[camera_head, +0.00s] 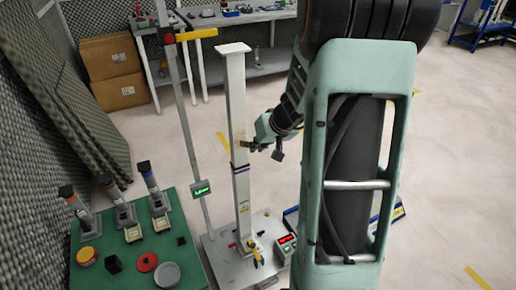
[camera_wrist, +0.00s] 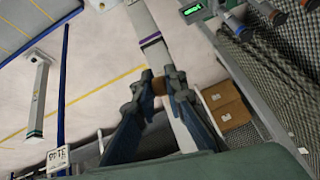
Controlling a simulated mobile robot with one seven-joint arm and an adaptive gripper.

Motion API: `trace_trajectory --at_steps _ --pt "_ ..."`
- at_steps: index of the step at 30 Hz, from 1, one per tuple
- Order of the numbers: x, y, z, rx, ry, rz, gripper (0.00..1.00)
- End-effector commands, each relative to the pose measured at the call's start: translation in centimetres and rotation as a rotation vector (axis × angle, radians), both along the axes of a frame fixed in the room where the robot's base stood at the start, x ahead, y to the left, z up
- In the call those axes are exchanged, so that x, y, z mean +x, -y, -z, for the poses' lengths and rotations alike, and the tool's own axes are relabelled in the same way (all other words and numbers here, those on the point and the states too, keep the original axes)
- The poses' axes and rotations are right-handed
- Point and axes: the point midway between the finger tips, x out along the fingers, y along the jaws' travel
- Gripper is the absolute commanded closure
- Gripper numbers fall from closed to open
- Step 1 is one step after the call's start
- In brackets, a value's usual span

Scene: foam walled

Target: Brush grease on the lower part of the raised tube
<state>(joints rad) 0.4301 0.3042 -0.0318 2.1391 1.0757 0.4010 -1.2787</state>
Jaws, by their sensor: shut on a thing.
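The raised tube (camera_head: 235,110) is a tall white square column, upright on a grey base plate. A dark, purplish band rings its lower part (camera_head: 243,205), and the band also shows on the tube in the wrist view (camera_wrist: 150,38). My gripper (camera_head: 247,145) is beside the tube, above the band. In the wrist view its fingers (camera_wrist: 160,85) are closed on a small brown piece (camera_wrist: 159,87), which looks like part of the brush. The piece overlaps the tube in the picture; I cannot tell if it touches. The rest of the brush is hidden.
A green table (camera_head: 190,235) at lower left holds several upright tools, a yellow-lidded tin (camera_head: 87,256), a red disc (camera_head: 147,262) and a grey disc (camera_head: 167,274). A thin post with a green display (camera_head: 201,188) stands left of the tube. Cardboard boxes (camera_head: 112,60) are behind.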

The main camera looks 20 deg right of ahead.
Motion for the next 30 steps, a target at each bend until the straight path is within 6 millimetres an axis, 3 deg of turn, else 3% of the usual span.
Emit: trace_trajectory --at_steps 8,19,30 --pt "0.0 0.0 -0.9 -0.001 0.001 -0.001 1.00" --pt "0.1 0.0 -4.1 0.000 0.001 0.000 1.00" --pt "0.1 0.0 -5.8 -0.001 0.001 0.001 1.00"
